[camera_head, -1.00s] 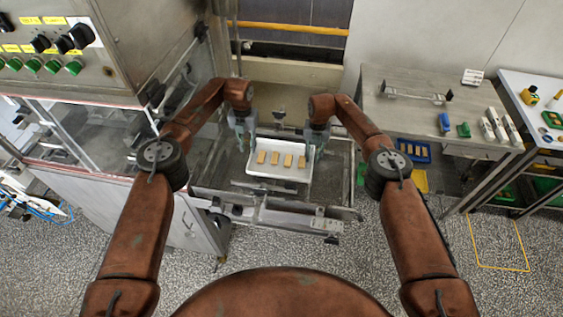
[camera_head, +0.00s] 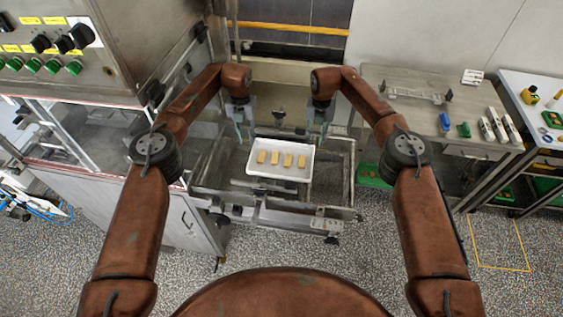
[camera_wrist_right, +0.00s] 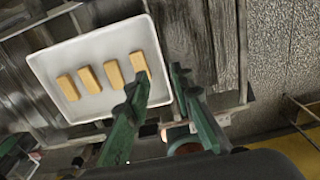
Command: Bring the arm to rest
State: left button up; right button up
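A white tray (camera_head: 280,172) with several tan bars (camera_head: 275,158) in a row rests on the metal frame (camera_head: 330,210) in front of me. My left gripper (camera_head: 244,136) is at the tray's upper left, clear of it, with its fingers apart and empty. My right gripper (camera_head: 318,137) is at the tray's upper right, also off the rim. In the right wrist view, the right fingers (camera_wrist_right: 160,78) are spread with nothing between them, and the tray (camera_wrist_right: 52,62) lies beyond them.
A machine cabinet with a control panel (camera_head: 45,55) stands on the left. A grey table (camera_head: 400,115) at the right holds a blue and a green item and several white ones. A second table (camera_head: 540,90) stands farther right.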

jog(key=shift+r, duration=0.95)
